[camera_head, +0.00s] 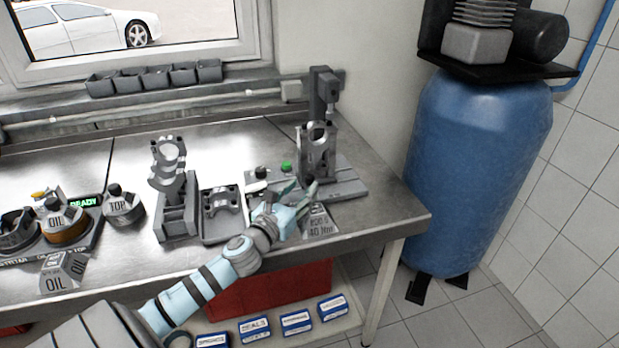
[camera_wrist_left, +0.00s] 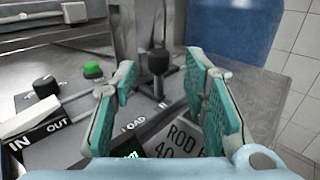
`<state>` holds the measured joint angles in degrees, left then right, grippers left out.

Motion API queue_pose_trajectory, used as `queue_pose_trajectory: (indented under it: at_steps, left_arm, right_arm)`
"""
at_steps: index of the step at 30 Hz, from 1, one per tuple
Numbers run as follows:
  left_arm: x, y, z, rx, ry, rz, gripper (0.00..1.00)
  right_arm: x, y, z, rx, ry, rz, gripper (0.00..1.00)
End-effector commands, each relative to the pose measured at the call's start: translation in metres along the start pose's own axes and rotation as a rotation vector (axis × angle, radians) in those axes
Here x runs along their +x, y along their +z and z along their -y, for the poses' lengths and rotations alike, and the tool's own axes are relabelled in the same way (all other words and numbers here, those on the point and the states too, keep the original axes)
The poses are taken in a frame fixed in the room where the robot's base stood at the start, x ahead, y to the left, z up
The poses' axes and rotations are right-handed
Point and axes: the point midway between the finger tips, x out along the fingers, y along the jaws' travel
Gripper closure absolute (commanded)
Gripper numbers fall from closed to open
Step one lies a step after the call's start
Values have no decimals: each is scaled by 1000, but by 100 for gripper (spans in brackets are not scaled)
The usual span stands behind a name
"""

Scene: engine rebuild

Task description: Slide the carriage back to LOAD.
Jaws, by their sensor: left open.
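The station (camera_head: 348,186) stands at the right end of the bench, with a tall grey column (camera_head: 322,88) at its back. A grey rod-shaped part (camera_head: 317,146) stands upright before the column; I cannot tell clearly where the carriage ends. In the left wrist view a black knob (camera_wrist_left: 158,62) on a thin stem stands beyond and between my fingers. The LOAD label (camera_wrist_left: 133,124) shows on the base below it. My left gripper (camera_head: 303,190), also in the left wrist view (camera_wrist_left: 163,78), is open and empty at the station's front. My right gripper is out of view.
A green button (camera_wrist_left: 92,70), a black dial (camera_wrist_left: 45,84) and a white IN/OUT piece (camera_wrist_left: 32,118) lie left of my fingers. A ROD 40 Nm sign (camera_head: 319,222) stands close in front. A tray (camera_head: 222,236) is to the left; a blue tank (camera_head: 478,180) stands beyond the bench's right edge.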

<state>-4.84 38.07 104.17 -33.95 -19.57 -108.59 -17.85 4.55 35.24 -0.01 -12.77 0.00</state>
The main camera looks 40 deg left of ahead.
Motion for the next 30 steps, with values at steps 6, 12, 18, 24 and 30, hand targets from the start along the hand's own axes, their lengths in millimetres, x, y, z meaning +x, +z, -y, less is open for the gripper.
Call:
queue_pose_trajectory:
  at_steps: [6,12,18,24,30]
  left_arm:
    - [41,3,-2,0,5,-1,59]
    - [52,0,-3,4,5,-3,59]
    - [51,0,-3,5,5,-3,63]
    - [51,0,-3,5,6,-3,95]
    - [51,0,-3,5,5,-3,100]
  right_arm:
    - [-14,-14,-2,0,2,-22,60]
    - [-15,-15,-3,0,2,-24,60]
    - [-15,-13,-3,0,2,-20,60]
    - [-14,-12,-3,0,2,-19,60]
    - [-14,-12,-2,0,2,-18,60]
